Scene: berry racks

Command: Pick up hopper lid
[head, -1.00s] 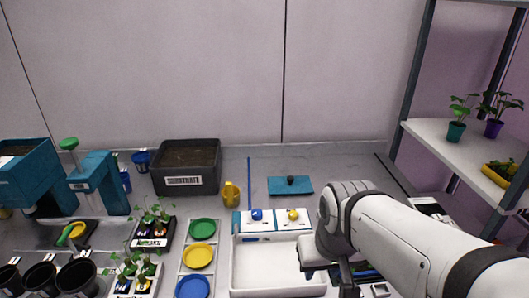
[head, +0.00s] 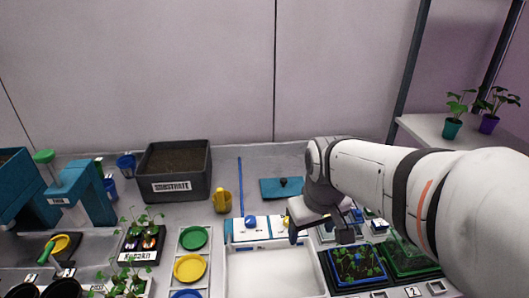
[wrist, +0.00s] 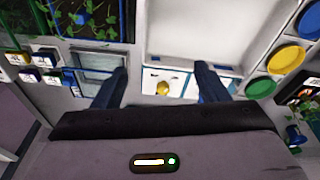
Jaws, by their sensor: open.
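The hopper lid appears to be the flat teal plate (head: 270,190) with a dark knob (head: 284,182) on top. It lies on the back part of the bench, right of a blue rod. My gripper (head: 316,232) is in front of the lid and to its right, apart from it. In the wrist view my gripper (wrist: 160,85) has its two dark blue fingers spread with nothing held between them. The lid is not visible in the wrist view. My arm's wrist comes close to the lid's right end in the head view.
A white tray (head: 240,270) and white panels with a blue and a yellow knob lie in front of the lid. A yellow mug (head: 221,201) and a substrate bin (head: 207,176) stand to its left. Seedling trays (head: 357,266) are right of the white tray.

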